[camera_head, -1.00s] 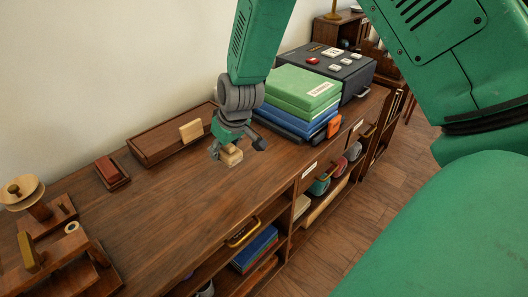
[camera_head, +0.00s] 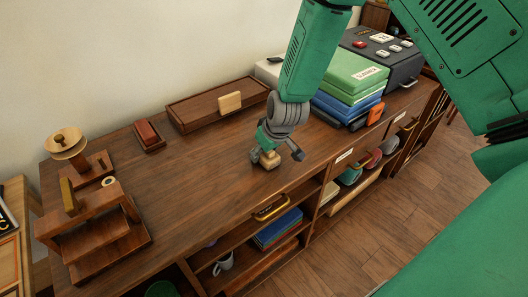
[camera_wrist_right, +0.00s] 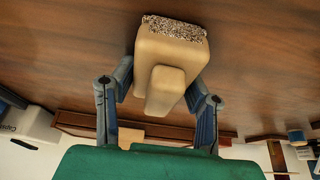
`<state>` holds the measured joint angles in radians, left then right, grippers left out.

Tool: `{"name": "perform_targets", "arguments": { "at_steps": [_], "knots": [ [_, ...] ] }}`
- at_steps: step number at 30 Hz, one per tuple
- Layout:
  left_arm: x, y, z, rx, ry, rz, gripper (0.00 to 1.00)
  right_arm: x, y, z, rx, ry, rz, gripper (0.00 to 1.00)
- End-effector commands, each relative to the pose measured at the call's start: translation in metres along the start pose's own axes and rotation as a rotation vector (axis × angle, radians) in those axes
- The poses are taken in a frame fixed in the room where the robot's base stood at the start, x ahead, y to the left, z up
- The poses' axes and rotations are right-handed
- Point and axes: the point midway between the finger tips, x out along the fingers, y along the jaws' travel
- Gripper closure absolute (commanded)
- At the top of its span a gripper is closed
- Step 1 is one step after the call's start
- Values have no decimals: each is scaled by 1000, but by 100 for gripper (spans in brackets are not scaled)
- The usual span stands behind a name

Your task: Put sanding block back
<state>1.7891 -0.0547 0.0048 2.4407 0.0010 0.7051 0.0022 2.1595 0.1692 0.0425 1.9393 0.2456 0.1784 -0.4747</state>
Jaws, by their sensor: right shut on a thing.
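My right gripper (camera_head: 269,155) is shut on the sanding block (camera_head: 269,161), a tan block with a raised grip and a dark speckled face. The block also shows in the right wrist view (camera_wrist_right: 165,58), between the two fingers (camera_wrist_right: 160,100). It is over the wooden cabinet top (camera_head: 215,175), near its front edge; I cannot tell whether it touches the wood. My left gripper is not in view.
A long wooden tray (camera_head: 195,117) with a tan plate on its front stands at the wall. A red block in a holder (camera_head: 149,136) and a wooden stand (camera_head: 95,225) are left. Stacked green and blue cases (camera_head: 352,85) stand right. The top between is clear.

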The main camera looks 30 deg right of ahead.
Motion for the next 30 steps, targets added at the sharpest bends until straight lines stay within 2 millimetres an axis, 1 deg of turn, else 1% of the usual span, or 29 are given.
{"name": "perform_targets", "arguments": {
  "at_steps": [4, 5, 6, 7, 19, 22, 26, 30],
  "knots": [
    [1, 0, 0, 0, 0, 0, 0, 3, 2, 1, 2, 0, -1, 90],
    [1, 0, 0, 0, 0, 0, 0, 3, 2, 1, 2, 0, -1, 56],
    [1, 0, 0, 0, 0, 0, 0, 3, 2, 1, 2, 0, -1, 42],
    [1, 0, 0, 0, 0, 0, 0, 2, 2, 1, 2, 0, -1, 38],
    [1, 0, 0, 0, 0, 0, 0, 2, 2, 1, 2, 0, -1, 38],
    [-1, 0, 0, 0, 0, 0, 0, -1, 2, 0, 2, 1, -1, 38],
    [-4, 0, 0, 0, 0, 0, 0, -17, 2, -2, 2, 3, -1, 38],
    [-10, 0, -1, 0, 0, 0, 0, -47, 2, -2, 1, 5, -1, 38]
  ]
}}
